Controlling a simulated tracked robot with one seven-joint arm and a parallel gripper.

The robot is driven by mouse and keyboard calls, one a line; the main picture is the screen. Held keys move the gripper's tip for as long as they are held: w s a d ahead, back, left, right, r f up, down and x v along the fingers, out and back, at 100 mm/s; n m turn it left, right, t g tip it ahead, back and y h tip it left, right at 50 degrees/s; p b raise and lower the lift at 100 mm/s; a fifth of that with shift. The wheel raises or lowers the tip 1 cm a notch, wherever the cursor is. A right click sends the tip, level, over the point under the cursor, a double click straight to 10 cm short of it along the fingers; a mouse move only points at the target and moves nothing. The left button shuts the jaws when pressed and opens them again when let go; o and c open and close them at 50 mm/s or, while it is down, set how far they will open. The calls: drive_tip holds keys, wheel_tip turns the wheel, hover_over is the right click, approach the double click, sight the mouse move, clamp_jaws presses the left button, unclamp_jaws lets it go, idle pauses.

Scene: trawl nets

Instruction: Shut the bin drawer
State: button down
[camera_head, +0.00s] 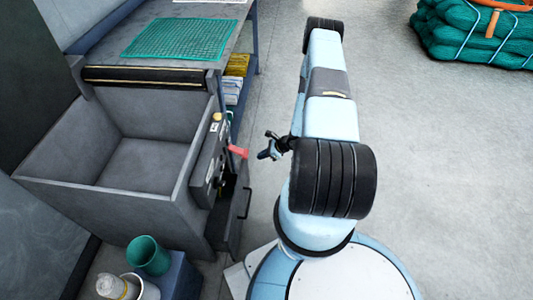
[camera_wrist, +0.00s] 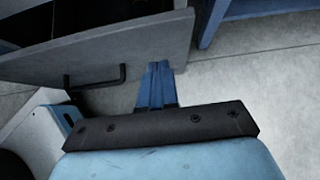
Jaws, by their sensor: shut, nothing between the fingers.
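The bin drawer (camera_head: 234,225) is low on the right side of the grey bin unit in the head view. It stands pulled out, with a dark gap visible above it. Its grey front panel (camera_wrist: 150,42) fills the upper left of the wrist view, with a black bar handle (camera_wrist: 95,82) on it. My gripper (camera_wrist: 158,66) is shut and empty, its blue fingers together at the right part of the panel, right of the handle. Whether they touch the panel I cannot tell. In the head view my gripper (camera_head: 265,155) is small and right of the unit.
The open grey bin (camera_head: 115,195) sits above the drawer. A red lever (camera_head: 238,151) sticks out from its side. A bench with a green net (camera_head: 180,38) stands behind. A green cup (camera_head: 148,255) is at the front. Floor at right is clear; net bundles (camera_head: 475,35) lie far right.

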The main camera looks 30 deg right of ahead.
drive_tip(key=w+a+f, duration=0.2)
drive_tip(key=w+a, duration=0.1)
drive_tip(key=a, duration=0.2)
drive_tip(key=shift+w, duration=0.15)
idle(0.3)
